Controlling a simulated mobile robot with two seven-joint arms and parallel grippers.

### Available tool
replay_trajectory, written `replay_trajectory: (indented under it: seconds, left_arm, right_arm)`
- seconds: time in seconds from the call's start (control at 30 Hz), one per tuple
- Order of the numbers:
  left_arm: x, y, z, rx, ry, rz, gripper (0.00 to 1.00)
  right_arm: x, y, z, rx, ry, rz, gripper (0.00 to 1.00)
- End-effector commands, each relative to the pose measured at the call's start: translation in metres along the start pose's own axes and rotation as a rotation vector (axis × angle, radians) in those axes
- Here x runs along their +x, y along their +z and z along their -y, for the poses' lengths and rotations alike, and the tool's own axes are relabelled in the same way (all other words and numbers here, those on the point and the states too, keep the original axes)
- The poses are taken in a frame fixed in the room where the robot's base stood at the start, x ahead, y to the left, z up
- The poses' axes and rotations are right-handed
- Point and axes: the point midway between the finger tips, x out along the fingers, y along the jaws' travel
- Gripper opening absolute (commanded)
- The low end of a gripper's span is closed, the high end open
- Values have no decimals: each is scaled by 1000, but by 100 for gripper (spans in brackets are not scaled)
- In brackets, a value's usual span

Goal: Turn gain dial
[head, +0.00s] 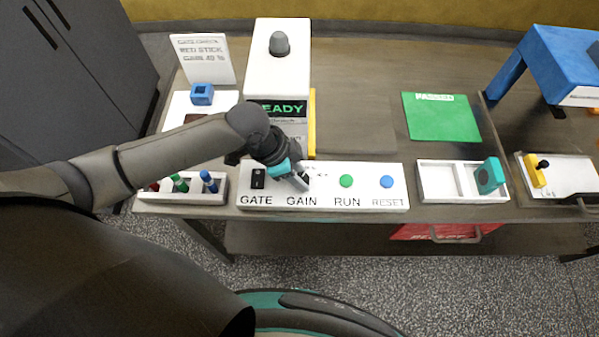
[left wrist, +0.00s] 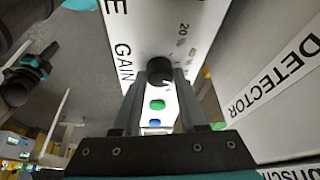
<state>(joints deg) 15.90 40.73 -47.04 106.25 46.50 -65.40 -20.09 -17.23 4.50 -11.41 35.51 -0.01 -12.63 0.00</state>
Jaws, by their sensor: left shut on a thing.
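The white control panel (head: 330,199) lies along the table's front edge, labelled GATE, GAIN, RUN and RESET. My left gripper (head: 300,181) reaches down over its GAIN position. In the left wrist view the dark round gain dial (left wrist: 159,70) sits between the two fingertips of my left gripper (left wrist: 160,78), which is shut on it. Scale marks with a 20 are printed beside the dial. In the head view the gripper hides most of the dial. A dark and teal part at the left of the wrist view looks like my right gripper (left wrist: 25,75); its jaws are unclear.
A black gate switch (head: 258,178) is left of the dial; green (head: 346,181) and blue (head: 387,182) buttons are right. The white detector housing (head: 279,75) stands behind, showing READY. A pen tray (head: 180,196) lies left. A sign (head: 203,58) mentions red stick and gain.

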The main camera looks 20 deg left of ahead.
Motion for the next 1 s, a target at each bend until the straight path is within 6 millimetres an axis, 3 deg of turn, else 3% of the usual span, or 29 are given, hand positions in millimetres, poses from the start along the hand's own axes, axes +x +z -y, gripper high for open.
replay_trajectory:
  seconds: [0.2, 0.57, 1.0]
  left_arm:
    - [0, 0, 0, 0, 0, 0, 0]
    - [-2, 0, -1, -26, -9, 1, 0]
    - [-5, -3, -4, -290, -114, 1, 0]
  right_arm:
    - [0, 1, -1, -1, 1, 1, 0]
    - [-7, 0, -1, -2, 1, 1, 0]
    - [-62, -5, -2, -2, 1, 0, 0]
